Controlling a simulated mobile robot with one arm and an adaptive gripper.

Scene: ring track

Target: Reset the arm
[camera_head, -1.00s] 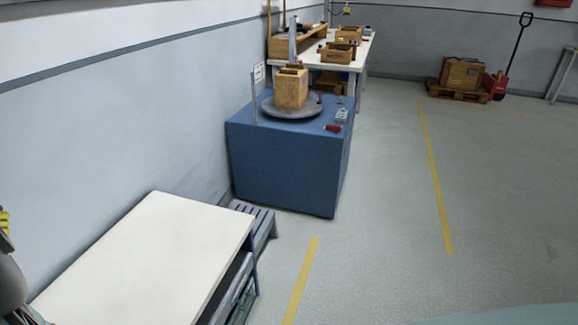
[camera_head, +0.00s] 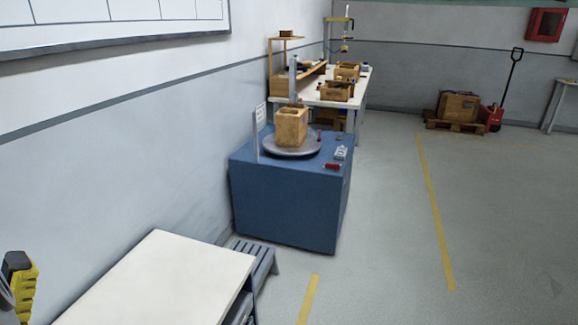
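A yellow and black piece (camera_head: 22,285) shows at the lower left edge, beside a grey rounded part cut off by the frame. It looks like the end of my arm, but no pair of fingertips can be made out. I cannot tell whether my gripper is open or shut, or whether it holds anything. No object touches the visible part. It appears left of the white-topped table (camera_head: 165,280) in the picture.
A blue cabinet (camera_head: 285,205) carries a round turntable (camera_head: 270,148) with a wooden box (camera_head: 291,127). A workbench (camera_head: 300,98) with wooden boxes stands behind. A pallet truck (camera_head: 494,118) and loaded pallet are at the far right. Floor right of the cabinet is clear.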

